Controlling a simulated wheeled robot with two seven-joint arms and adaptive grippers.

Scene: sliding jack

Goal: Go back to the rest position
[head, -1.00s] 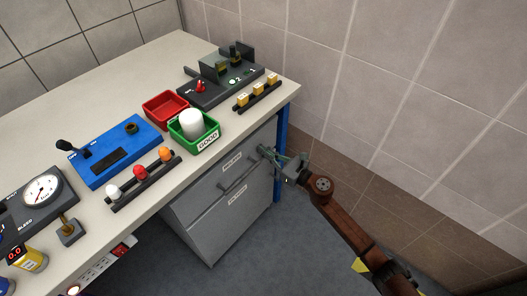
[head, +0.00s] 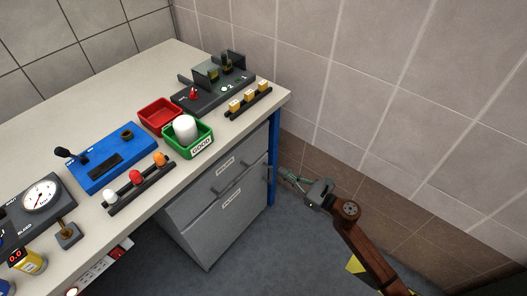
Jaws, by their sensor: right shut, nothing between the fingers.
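My right gripper (head: 291,178) is at the right, just beyond the blue table leg and the drawer cabinet. Its fingers are shut and hold nothing. It is apart from the cabinet, with the brown wall tiles behind it. My left gripper is not in view. The grey drawer cabinet (head: 213,228) stands under the table, with its upper drawer handle (head: 226,182) to the left of my right gripper. Both drawers look shut.
The tiled wall (head: 350,90) bounds the right. Floor is open below.

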